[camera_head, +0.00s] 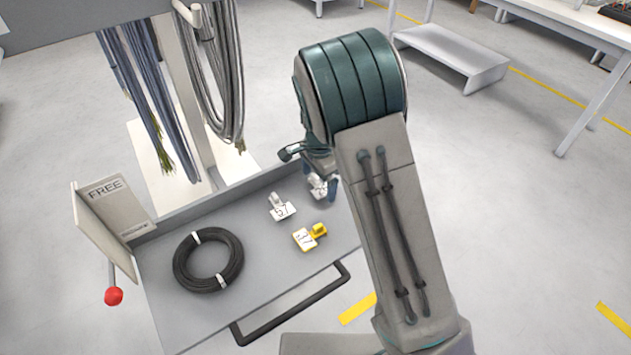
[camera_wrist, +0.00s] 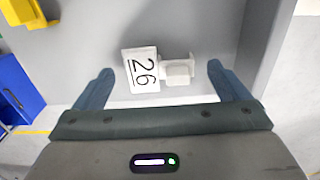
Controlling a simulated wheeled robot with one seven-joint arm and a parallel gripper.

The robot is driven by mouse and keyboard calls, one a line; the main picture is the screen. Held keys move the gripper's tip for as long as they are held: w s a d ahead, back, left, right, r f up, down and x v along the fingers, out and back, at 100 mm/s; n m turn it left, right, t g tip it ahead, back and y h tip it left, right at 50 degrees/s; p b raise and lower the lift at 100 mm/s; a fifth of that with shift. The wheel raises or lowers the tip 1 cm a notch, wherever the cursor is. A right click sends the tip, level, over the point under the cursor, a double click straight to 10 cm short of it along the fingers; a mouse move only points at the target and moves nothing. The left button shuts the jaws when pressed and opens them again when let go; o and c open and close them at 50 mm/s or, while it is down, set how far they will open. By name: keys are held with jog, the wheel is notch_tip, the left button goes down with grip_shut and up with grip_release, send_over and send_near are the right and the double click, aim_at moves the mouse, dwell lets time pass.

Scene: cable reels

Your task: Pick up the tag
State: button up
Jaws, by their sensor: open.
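A white tag (camera_wrist: 141,70) marked 26, with a white block-shaped clip (camera_wrist: 178,70) beside it, lies on the grey tray in the wrist view. It sits between and a little beyond the open fingertips of my gripper (camera_wrist: 160,72), with nothing held. In the head view my gripper (camera_head: 318,168) is over the tray's far right corner, and a white tag (camera_head: 319,188) shows partly under it. Another white tag (camera_head: 282,210) lies to its left and a yellow tag (camera_head: 305,238) nearer the front. The yellow one also shows in the wrist view (camera_wrist: 22,14).
The tray (camera_head: 205,318) also holds a black cable coil (camera_head: 180,262). A raised wall runs along its back, and a black handle (camera_head: 295,305) along its front. Hanging cables (camera_head: 225,75) are behind. A FREE sign (camera_head: 105,205) stands at the left.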

aim_at(319, 185)
jog(key=shift+f, duration=0.45)
jog(key=shift+c, duration=0.3)
jog(key=c, duration=1)
jog(key=shift+o, duration=0.2)
jog(key=shift+r, duration=0.1)
jog(key=shift+r, duration=0.6)
notch_tip(319, 185, up, 3)
jog(key=shift+f, duration=0.15)
jog(key=s+d+r+b, duration=0.1)
jog(key=s+d+r, duration=0.2)
jog(key=d+r, duration=0.4)
jog(key=d, duration=0.4)
jog(key=shift+d, duration=0.2)
